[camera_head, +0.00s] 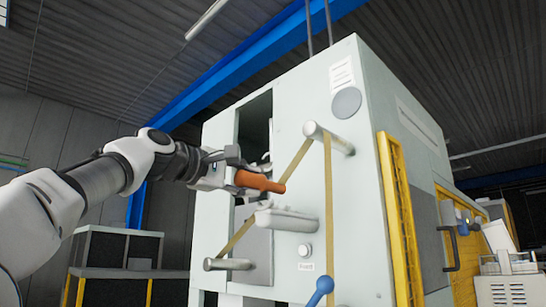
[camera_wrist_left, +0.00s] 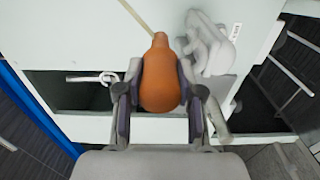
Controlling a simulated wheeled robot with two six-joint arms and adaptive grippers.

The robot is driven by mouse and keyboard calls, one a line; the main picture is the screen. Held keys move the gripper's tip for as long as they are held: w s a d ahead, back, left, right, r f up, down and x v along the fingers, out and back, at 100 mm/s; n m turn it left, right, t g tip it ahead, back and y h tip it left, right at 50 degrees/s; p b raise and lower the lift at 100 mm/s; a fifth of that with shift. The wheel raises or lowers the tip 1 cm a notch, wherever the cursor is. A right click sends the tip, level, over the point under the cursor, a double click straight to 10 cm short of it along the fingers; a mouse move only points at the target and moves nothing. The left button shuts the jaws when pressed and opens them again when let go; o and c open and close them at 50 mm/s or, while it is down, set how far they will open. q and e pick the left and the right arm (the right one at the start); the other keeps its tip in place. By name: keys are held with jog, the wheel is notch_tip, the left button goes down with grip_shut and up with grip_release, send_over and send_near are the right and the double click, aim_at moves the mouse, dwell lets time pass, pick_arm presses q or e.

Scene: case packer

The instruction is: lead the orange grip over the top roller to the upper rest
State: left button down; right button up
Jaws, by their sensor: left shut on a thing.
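My left gripper (camera_head: 232,177) is shut on the orange grip (camera_head: 262,182), in front of the machine's pale front. In the left wrist view the orange grip (camera_wrist_left: 160,85) sits between both fingers (camera_wrist_left: 160,100), its narrow end pointing away. A tan strap (camera_wrist_left: 137,17) shows beyond that end. The top roller (camera_head: 332,138) sticks out of the front, above and to the right of the grip. Tan strap (camera_head: 328,210) hangs from it, and another length slants down-left behind the grip. I cannot tell which part is the upper rest. My right gripper is not in view.
A white moulded bracket (camera_head: 287,218) juts out just below the grip. A lower roller (camera_head: 229,264) is at the lower left, and a blue knob (camera_head: 321,288) at the bottom. A yellow guard frame (camera_head: 400,215) stands at the right. An open dark slot (camera_head: 254,125) lies behind the gripper.

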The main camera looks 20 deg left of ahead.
pick_arm(q)
jog(key=shift+f+b, duration=1.25)
jog(key=shift+f, duration=0.1)
grip_release()
jog(key=b+v, duration=0.5)
jog(key=v, duration=0.5)
jog(key=shift+b, duration=0.4)
dwell(0.4)
